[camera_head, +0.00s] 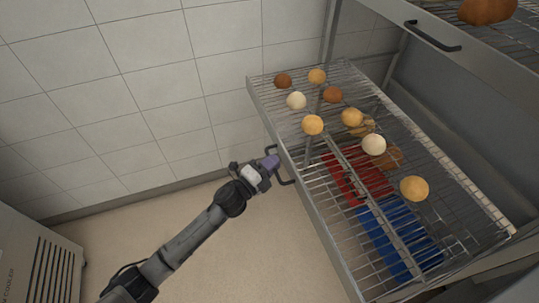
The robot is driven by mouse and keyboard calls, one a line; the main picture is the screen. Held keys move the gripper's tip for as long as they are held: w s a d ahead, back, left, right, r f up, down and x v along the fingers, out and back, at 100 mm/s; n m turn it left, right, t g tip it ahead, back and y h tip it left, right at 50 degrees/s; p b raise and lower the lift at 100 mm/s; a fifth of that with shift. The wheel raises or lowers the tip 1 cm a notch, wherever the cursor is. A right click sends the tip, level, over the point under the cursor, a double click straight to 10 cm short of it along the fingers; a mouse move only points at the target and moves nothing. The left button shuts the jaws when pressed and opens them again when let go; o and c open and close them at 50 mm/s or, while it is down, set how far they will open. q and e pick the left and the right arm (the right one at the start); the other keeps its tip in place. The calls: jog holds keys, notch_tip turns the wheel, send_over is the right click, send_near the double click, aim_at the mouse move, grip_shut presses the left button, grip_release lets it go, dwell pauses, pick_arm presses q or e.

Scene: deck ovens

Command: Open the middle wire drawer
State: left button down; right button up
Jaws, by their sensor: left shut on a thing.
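The middle wire drawer (313,196) is on the right of the head view, pulled out from the metal rack, with several round buns or rolls resting on its wires. Its dark handle (287,182) is on the front edge, facing left. My left gripper (271,163) is at this handle, shut on it, with the arm reaching up from the lower left. The fingers cover part of the handle. My right gripper does not show.
An upper drawer with a dark handle (433,37) is at the top right. Red (350,178) and blue (400,235) items show below the wires. A grey cooler cabinet (38,262) stands at the lower left. The floor between is clear; a tiled wall is behind.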

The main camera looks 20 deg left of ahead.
pick_arm(q)
jog(key=shift+s+a, duration=0.3)
jog(key=c, duration=1.2)
grip_release()
jog(key=p+v, duration=0.2)
jog(key=v, duration=1.1)
jog(key=shift+s+a+f, duration=0.1)
jog(key=shift+s+a, duration=0.1)
jog(key=shift+s, duration=0.15)
